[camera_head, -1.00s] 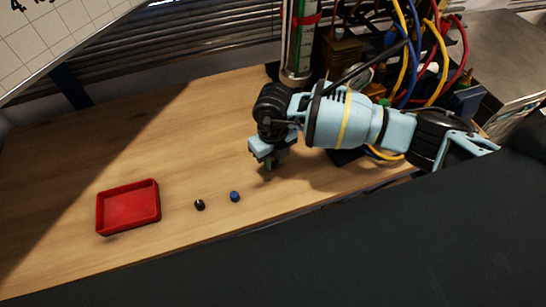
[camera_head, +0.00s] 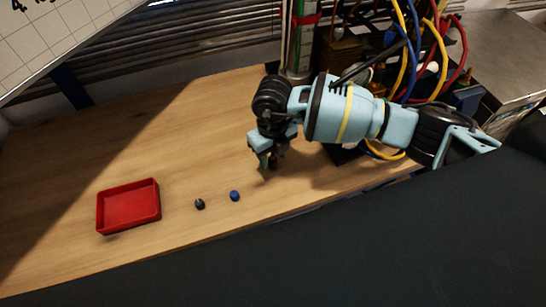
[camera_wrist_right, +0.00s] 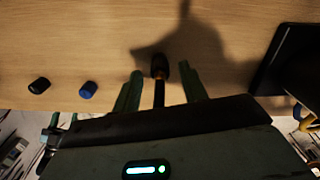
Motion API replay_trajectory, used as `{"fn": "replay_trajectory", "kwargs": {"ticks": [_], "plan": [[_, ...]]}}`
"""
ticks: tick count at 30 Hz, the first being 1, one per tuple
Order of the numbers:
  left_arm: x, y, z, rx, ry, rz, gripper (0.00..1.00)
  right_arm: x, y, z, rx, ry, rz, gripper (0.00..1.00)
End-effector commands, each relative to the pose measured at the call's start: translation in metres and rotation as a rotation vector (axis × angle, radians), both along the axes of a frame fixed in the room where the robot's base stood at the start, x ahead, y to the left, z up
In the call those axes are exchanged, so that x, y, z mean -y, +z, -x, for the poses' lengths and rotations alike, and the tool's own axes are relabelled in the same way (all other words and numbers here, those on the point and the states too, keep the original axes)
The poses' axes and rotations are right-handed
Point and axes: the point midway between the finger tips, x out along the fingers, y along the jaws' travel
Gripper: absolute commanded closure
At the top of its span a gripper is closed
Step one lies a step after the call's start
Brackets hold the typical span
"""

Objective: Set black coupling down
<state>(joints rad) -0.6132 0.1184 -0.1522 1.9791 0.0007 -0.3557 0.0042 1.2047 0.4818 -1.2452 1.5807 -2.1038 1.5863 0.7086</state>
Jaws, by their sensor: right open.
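My right gripper (camera_head: 271,161) is low over the table, right of the two small caps. In the right wrist view its two green fingers (camera_wrist_right: 161,78) are spread apart. Between them is a black coupling (camera_wrist_right: 159,67) with an orange band and a dark stem. I see gaps on both sides of it. Whether it rests on the table is not clear; in the head view it is hard to make out under the gripper. My left gripper is not in view.
A black cap (camera_head: 200,204) and a blue cap (camera_head: 235,196) lie near the table's front edge. A red tray (camera_head: 128,207) is further left. A rig with coloured cables (camera_head: 410,60) stands behind my right arm. The wooden table (camera_head: 150,130) is clear in the middle.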

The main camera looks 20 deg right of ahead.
Motion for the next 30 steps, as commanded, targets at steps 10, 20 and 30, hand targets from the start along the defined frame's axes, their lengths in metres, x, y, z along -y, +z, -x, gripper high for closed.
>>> {"fn": "replay_trajectory", "kwargs": {"ticks": [10,20,30], "plan": [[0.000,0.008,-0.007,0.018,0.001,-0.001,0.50,0.000,0.072,-0.001,0.006,0.000,-0.002,0.57],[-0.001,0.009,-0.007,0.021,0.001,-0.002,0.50,0.000,0.103,0.000,0.002,0.000,-0.002,0.57],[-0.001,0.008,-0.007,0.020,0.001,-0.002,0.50,0.000,0.104,0.000,0.000,0.000,-0.001,0.57]]}}
